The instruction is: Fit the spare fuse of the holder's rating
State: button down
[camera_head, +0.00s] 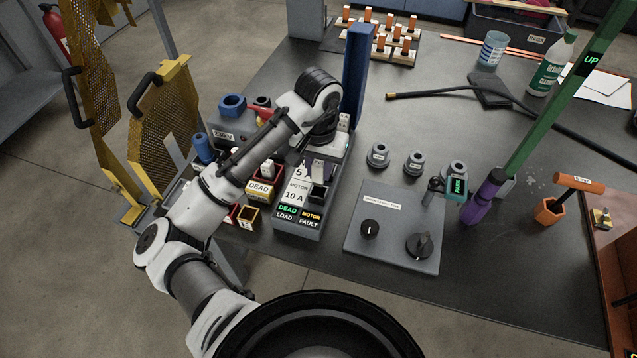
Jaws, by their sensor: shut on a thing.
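The fuse holder is a grey box (299,225) at the near left edge of the bench. Its labels read "MOTOR 10 A", "DEAD LOAD" and "MOTOR FAULT", and a dark socket (318,192) shows at its right. My gripper (321,160) points down just above and behind this socket, shut on a small pale fuse-like block. The fingers are mostly hidden, and I cannot read the block's rating or tell whether it touches the socket. Another pale block (343,121) stands behind my gripper.
A blue post (356,75) rises close behind my gripper. A grey panel with knobs (393,228) lies to the right, with several round grey weights behind it. A green post (535,100) stands further right. Yellow mesh guards (165,125) stand at the left.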

aim_at(319, 184)
jog(key=shift+f, duration=2.9)
jog(key=shift+f, duration=0.1)
jog(key=c, duration=1.2)
grip_release()
jog(key=shift+o, duration=0.2)
notch_tip(319, 184, up, 12)
jog(key=shift+r+p, duration=0.15)
jog(key=shift+p, duration=0.15)
